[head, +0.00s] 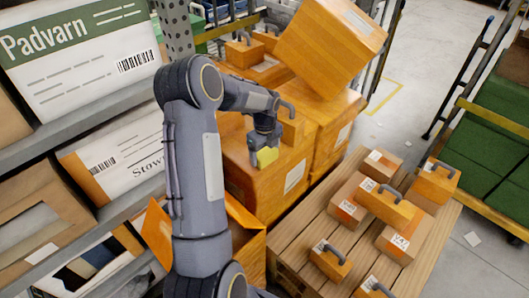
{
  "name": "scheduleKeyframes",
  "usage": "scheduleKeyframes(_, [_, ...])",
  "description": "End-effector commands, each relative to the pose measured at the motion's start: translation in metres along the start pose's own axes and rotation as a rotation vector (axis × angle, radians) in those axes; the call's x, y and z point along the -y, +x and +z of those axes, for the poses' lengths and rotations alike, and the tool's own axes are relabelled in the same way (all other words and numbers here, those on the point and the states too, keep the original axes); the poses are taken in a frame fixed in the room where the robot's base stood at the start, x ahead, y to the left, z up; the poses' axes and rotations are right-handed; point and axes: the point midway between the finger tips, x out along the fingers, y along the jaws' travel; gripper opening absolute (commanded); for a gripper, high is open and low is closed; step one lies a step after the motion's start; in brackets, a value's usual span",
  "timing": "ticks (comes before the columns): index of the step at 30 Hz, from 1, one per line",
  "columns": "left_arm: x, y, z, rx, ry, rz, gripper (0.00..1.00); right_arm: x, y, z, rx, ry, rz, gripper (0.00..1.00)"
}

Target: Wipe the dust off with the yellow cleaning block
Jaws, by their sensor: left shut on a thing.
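The yellow cleaning block (267,156) is in my left gripper (263,145), in the middle of the head view. The gripper is shut on it and points down. The block is in front of the large orange-brown carton (255,185); I cannot tell whether it touches the carton. No dust can be made out at this size. My right gripper is not in view.
A slatted wooden platform (290,234) at the lower right bears several small cartons and handled blocks. A tilted carton (330,45) rests on the stack behind. Shelves with labelled boxes (85,50) stand at left. A cart with green bins (500,115) is at right, beyond open floor.

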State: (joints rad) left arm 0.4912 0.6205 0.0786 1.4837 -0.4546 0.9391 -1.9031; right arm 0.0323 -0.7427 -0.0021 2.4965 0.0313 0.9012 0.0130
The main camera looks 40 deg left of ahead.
Motion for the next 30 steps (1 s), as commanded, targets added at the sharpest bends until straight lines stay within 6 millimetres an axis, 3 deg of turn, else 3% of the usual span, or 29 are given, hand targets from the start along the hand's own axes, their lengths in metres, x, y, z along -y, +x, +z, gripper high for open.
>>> scheduleKeyframes(15, [0.000,-0.055,0.000,0.001,0.000,-0.002,0.59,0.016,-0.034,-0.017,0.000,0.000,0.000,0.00])
scheduleKeyframes(30, [0.000,-0.064,0.000,0.001,0.000,-0.002,0.59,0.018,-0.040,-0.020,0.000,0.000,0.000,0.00])
